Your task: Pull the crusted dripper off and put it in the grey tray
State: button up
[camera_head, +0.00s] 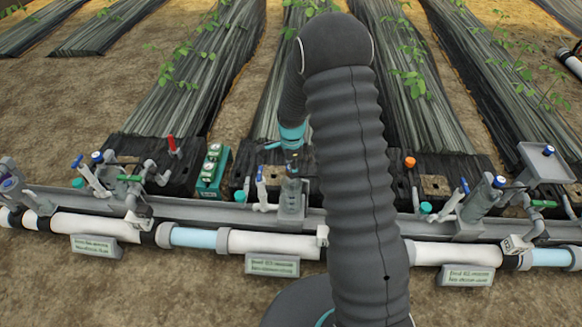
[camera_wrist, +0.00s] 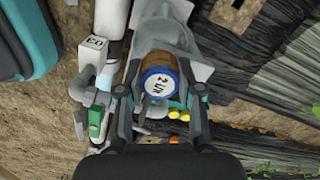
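A round piece with a brown, crusty side and a blue-rimmed white face (camera_wrist: 158,83), marked "2" and letters, sits on a grey fitting in the wrist view. It looks like the crusted dripper. My gripper (camera_wrist: 160,102) has its fingers spread on either side of it, with a narrow gap visible; contact is not clear. In the head view my gripper (camera_head: 292,165) points down above a grey post (camera_head: 291,200) on the pipe rail. A grey tray (camera_head: 545,160) stands on a support at the far right.
A white and blue pipe (camera_head: 270,243) runs across the front with small signs. A green box (camera_head: 213,170) stands left of my gripper. My arm hides the rail's middle.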

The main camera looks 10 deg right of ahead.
grip_shut()
jog(key=shift+r, duration=0.25)
jog(key=shift+r+p, duration=0.8)
jog(key=shift+r, duration=0.55)
jog(key=shift+r, duration=3.05)
